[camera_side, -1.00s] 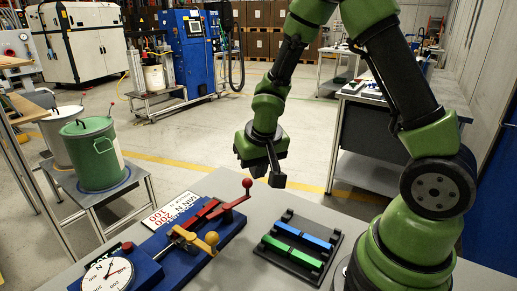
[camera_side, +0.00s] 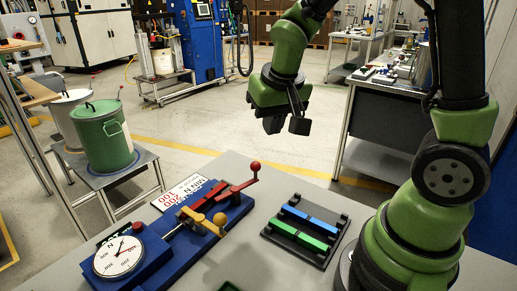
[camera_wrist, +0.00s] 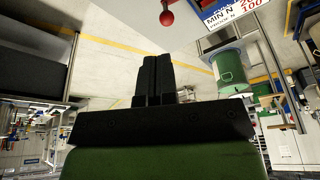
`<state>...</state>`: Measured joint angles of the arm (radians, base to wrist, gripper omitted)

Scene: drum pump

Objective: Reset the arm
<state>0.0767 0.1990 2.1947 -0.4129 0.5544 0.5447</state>
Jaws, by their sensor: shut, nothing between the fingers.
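My gripper (camera_side: 286,125) is in the air, well above the grey table and behind the tray in the side view. Its two black fingers lie side by side in the wrist view (camera_wrist: 153,80), shut with nothing held. Below it stands a blue fixture (camera_side: 236,208) with a red lever ending in a red ball (camera_side: 255,167), a yellow knob (camera_side: 220,219) and a white dial gauge (camera_side: 118,256). The red ball also shows at the top of the wrist view (camera_wrist: 167,18).
A black tray (camera_side: 268,234) with a blue bar (camera_side: 309,219) and a green bar (camera_side: 299,236) lies right of the fixture. A green drum (camera_side: 105,140) stands on a side stand at left. A workbench (camera_side: 385,120) stands behind at right. The air around my gripper looks clear.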

